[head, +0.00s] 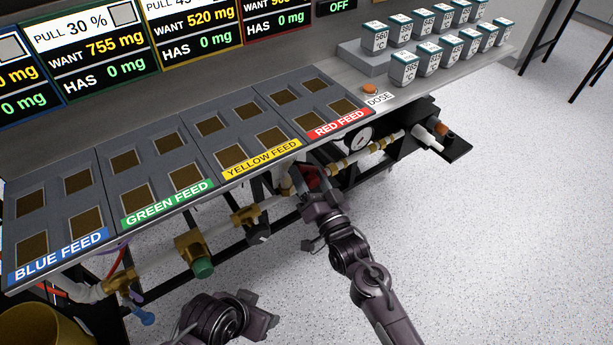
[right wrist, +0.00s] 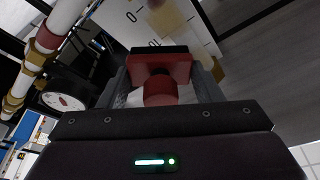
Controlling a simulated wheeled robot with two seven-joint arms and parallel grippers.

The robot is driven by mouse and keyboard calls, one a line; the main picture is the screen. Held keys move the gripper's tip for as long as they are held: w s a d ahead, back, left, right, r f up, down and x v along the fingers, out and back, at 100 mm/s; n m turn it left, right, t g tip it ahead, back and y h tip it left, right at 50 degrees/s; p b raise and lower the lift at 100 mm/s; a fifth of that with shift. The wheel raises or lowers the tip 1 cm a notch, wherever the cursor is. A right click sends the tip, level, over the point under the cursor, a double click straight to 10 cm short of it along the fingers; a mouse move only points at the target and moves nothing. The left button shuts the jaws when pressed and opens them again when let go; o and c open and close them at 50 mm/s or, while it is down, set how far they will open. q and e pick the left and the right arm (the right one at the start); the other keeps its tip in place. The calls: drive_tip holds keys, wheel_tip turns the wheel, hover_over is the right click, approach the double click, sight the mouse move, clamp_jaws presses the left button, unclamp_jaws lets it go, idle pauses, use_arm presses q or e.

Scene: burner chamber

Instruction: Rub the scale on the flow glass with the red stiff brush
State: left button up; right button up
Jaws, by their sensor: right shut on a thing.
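My right gripper (right wrist: 163,88) is shut on the red brush (right wrist: 161,72), which has a red block and a dark front edge. Beyond the brush in the right wrist view is a pale plate with black marks and numbers, which looks like the flow glass (right wrist: 125,22). Tan patches of scale (right wrist: 168,22) show on it. The brush overlaps the plate in this view; I cannot tell whether they touch. In the head view the right gripper (head: 312,180) is at the pipework below the yellow and red feeds, hiding most of the brush. My left gripper (head: 262,318) is low, away from the pipes; its opening is unclear.
Pipework with brass valves (head: 245,215) and a green-capped fitting (head: 203,267) runs below the feed trays (head: 225,165). A round gauge (head: 358,138) sits right of the right gripper. Labelled blocks (head: 403,68) stand at the upper right. The floor (head: 500,230) at right is clear.

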sight(287, 176)
drive_tip(key=shift+f, duration=0.3)
drive_tip(key=shift+s+a+p, duration=0.5)
drive_tip(key=shift+s+a, duration=0.45)
drive_tip(key=shift+a, duration=0.3)
drive_tip(key=shift+s+a+p, duration=0.5)
drive_tip(key=shift+s+a, duration=0.4)
drive_tip(key=shift+a, duration=0.3)
drive_tip(key=shift+w+a+f+b, duration=0.1)
drive_tip(key=shift+f+b, duration=0.5)
drive_tip(key=shift+f, duration=0.15)
drive_tip(key=shift+w+d+r, duration=0.1)
drive_tip(key=shift+d, duration=0.15)
drive_tip(key=shift+w+d, duration=0.45)
drive_tip(key=shift+d, duration=0.15)
drive_tip(key=shift+w+d+p, duration=0.2)
drive_tip(key=shift+w+d, duration=0.45)
drive_tip(key=shift+d, duration=0.2)
drive_tip(key=shift+w+d+p, duration=0.15)
drive_tip(key=shift+w+d, duration=0.5)
drive_tip(key=shift+d, duration=0.15)
drive_tip(key=shift+r, duration=0.1)
